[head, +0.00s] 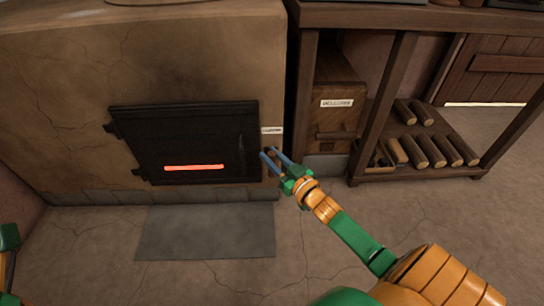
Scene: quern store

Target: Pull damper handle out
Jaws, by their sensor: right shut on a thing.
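The damper handle (270,152) is a small dark knob at the right front edge of the plastered stove, just under a small white label (271,130). My right gripper (272,155) is at this handle, with its blue fingers on either side of it, shut on it. The fingers hide part of the handle, and I cannot tell how far it stands out from the stove. A green and orange part of my left arm shows at the lower left edge. The left gripper itself is not visible.
The stove (200,60) has a black iron door (185,140) with a glowing red slot, left of my right gripper. A grey floor slab (207,232) lies in front. A wooden cabinet (335,95) and a rack with several logs (420,150) stand right. The floor between is clear.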

